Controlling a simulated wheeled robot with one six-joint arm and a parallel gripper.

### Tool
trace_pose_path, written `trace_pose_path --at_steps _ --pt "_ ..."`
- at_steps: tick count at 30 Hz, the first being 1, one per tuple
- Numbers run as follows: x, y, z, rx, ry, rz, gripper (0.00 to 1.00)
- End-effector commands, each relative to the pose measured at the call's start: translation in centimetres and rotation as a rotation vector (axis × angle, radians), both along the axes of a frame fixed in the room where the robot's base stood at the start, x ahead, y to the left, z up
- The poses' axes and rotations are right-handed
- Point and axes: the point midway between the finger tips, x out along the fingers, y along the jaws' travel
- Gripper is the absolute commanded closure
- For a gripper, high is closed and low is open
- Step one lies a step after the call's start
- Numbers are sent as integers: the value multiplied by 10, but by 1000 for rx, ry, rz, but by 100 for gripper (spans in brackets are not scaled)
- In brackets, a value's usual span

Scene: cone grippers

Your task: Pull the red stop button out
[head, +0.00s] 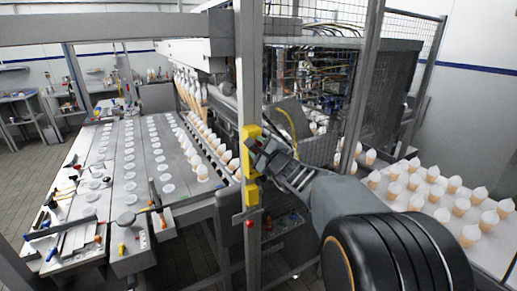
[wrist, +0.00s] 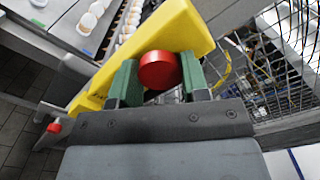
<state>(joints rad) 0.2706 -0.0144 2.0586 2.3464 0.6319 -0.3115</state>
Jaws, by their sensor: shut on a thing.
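The red stop button (wrist: 159,70) is a round red knob on the face of a long yellow box (wrist: 172,32) in the wrist view. My gripper (wrist: 160,78) has its two green fingers on the left and right sides of the button, shut on it. In the head view, my gripper (head: 259,144) is at the upper part of the yellow box (head: 246,165), which is fixed to a grey upright post (head: 250,70). There the gripper hides the button. I cannot tell how far out the button stands.
A smaller red knob (head: 250,223) sits lower on the post; it also shows in the wrist view (wrist: 54,127). Wire mesh fencing (head: 330,75) stands to the right. A conveyor with rows of cups (head: 130,165) is at left, and a table with cones (head: 440,195) at right.

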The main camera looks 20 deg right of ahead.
Motion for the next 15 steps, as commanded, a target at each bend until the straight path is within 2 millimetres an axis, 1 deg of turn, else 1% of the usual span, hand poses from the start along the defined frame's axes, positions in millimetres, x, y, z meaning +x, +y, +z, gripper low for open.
trace_pose_path --at_steps 15 --pt "-10 -2 -1 0 0 -1 82"
